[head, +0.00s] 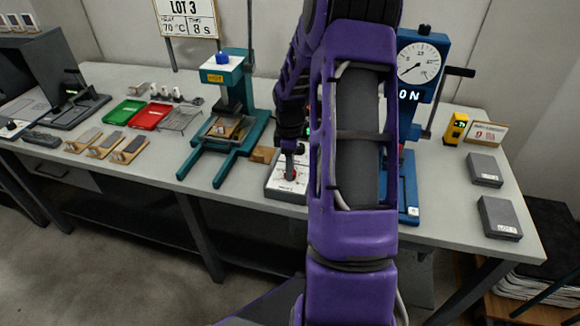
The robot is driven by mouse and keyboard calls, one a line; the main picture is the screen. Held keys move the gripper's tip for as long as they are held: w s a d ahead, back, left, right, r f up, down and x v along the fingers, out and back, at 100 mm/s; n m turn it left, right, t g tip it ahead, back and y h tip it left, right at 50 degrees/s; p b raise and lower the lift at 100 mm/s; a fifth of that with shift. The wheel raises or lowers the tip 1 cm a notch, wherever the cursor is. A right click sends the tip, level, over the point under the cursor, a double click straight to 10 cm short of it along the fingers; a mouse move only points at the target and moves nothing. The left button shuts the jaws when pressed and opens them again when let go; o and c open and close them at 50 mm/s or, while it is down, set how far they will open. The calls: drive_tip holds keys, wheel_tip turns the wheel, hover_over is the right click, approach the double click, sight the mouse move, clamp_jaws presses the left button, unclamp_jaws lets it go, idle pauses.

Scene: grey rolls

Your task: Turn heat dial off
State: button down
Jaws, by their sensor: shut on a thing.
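A grey control box (287,186) with a light top panel stands near the front edge of the table, partly behind my arm. Part of the box is hidden by my purple arm.
A teal press (231,75) stands left of the box, and a blue press with a gauge (419,62) stands right. A small wooden block (263,154) is beside the box. Grey blocks (499,217) lie at the right; green (123,112) and red (150,116) trays at the left.

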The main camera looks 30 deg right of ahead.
drive_tip(key=shift+c, duration=2)
unclamp_jaws()
drive_tip(key=shift+r, duration=0.1)
wheel_tip(320, 180, up, 17)
drive_tip(key=p, duration=0.1)
drive_tip(key=shift+r, duration=0.15)
drive_tip(key=shift+w, duration=0.1)
